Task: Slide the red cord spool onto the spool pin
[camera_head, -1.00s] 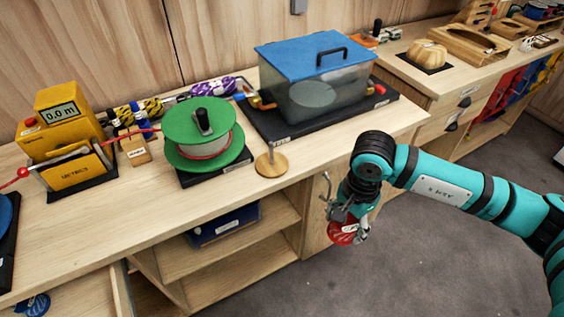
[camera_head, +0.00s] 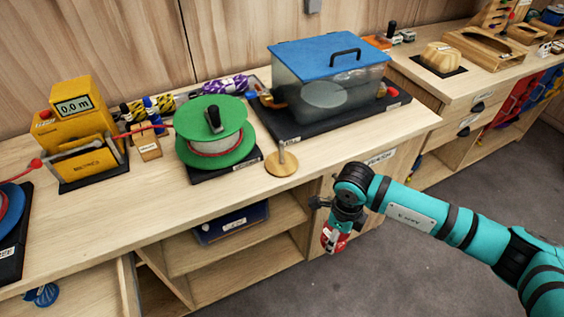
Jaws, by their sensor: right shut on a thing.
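The red cord spool (camera_head: 341,241) is a small red piece hanging low in front of the bench's front edge. My right gripper (camera_head: 335,226) is shut on it, below and to the right of the pin. The gripper's links hide part of the spool. The spool pin (camera_head: 282,155) is a thin upright peg on a round wooden base (camera_head: 282,165) near the bench's front edge. It is bare. My left gripper is not in view.
A green cord reel (camera_head: 211,140) stands left of the pin, and a clear tank with a blue lid (camera_head: 328,53) stands behind it. A yellow meter box (camera_head: 75,130) is further left. Open shelves (camera_head: 215,260) lie below the bench top. The floor (camera_head: 410,265) is clear.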

